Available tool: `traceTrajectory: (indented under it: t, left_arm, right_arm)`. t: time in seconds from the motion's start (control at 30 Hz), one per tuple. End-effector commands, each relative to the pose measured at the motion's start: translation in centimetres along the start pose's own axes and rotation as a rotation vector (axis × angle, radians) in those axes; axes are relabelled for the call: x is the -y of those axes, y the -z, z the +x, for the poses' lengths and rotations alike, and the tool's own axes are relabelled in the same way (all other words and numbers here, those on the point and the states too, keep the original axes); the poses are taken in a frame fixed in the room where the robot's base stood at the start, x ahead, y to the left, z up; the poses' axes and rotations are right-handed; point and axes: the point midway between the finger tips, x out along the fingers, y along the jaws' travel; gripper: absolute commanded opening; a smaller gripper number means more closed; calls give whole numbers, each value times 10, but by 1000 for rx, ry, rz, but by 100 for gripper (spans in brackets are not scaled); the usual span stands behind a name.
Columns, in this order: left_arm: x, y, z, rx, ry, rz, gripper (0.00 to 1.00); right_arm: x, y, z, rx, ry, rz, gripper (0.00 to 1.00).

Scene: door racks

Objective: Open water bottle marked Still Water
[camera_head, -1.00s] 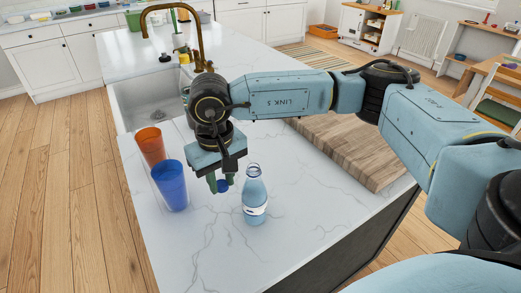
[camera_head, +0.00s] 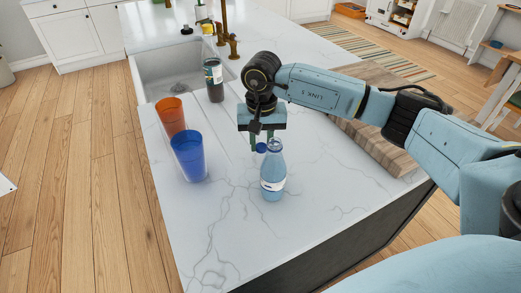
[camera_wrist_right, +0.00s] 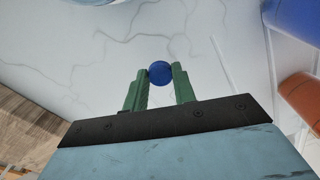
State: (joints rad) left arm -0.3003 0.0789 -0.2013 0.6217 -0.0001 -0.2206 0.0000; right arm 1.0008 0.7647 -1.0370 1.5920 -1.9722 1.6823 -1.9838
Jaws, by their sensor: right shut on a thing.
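A clear bottle of water (camera_head: 272,174) with a pale label stands upright on the white marble counter; its neck top shows no cap. The label's words are too small to read. My right gripper (camera_head: 259,146) is shut on a blue cap (camera_head: 261,147), just behind and left of the bottle's neck in the head view. In the right wrist view the cap (camera_wrist_right: 160,72) sits between the green fingertips of my right gripper (camera_wrist_right: 160,76), above the counter. My left gripper is not in view.
A blue cup (camera_head: 188,157) and an orange cup (camera_head: 171,117) stand left of the bottle. A dark-bottomed jar (camera_head: 214,82) stands by the sink (camera_head: 170,68). A wooden board (camera_head: 378,145) lies at the right. The front counter is clear.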

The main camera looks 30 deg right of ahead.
Motion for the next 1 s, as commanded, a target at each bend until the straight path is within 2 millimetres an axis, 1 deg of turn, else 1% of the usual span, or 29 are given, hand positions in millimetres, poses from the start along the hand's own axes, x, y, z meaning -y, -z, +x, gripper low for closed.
traceTrajectory:
  t: [0.2, 0.27, 0.5, 0.63, 0.67, 0.7, 0.8, 0.83, 1.0]
  left_arm:
    - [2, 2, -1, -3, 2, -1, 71]
    - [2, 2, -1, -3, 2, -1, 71]
    - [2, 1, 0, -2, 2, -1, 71]
    - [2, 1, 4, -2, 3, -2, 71]
    - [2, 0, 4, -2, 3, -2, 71]
    - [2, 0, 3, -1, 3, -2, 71]
    - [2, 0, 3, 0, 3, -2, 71]
    - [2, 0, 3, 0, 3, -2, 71]
    - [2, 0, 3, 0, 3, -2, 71]
  right_arm:
    - [-1, -1, 29, 4, -3, 1, 0]
    - [0, -1, 35, 2, -1, 0, 0]
    - [0, 0, 36, 1, -1, -1, 0]
    - [0, 0, 40, 0, -1, -1, 0]
    - [0, 0, 40, 0, -1, -1, 28]
    - [0, 0, 39, 0, -1, -1, 33]
    - [0, 0, 39, 1, -1, -1, 46]
    - [0, 0, 39, 1, -1, -1, 48]
    - [0, -1, 39, 1, -1, -1, 48]
